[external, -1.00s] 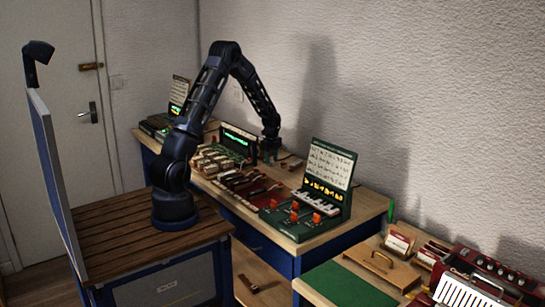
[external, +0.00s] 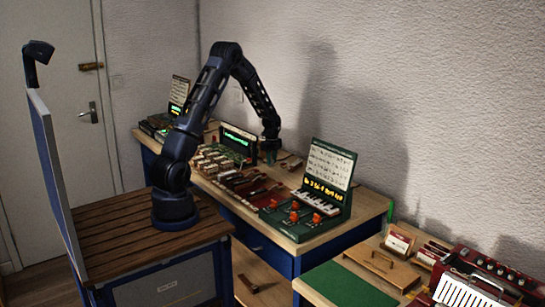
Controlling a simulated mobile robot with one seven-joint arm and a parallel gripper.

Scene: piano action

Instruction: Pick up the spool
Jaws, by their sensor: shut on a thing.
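My gripper (external: 270,155) is at the end of my arm, pointing down at the back of the workbench (external: 372,208). It is behind the row of wooden parts and to the right of the small green display. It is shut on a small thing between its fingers. That thing is too small and dark here to make out clearly, so I cannot tell its shape or whether it touches the bench. No spool can be told apart for certain elsewhere in this view.
A green console (external: 320,195) with a sheet, keys and orange knobs stands right of my gripper. Wooden action parts (external: 213,160) and a dark red tray (external: 250,188) lie in front. A green display (external: 238,142) is close on the left. A wall rises behind.

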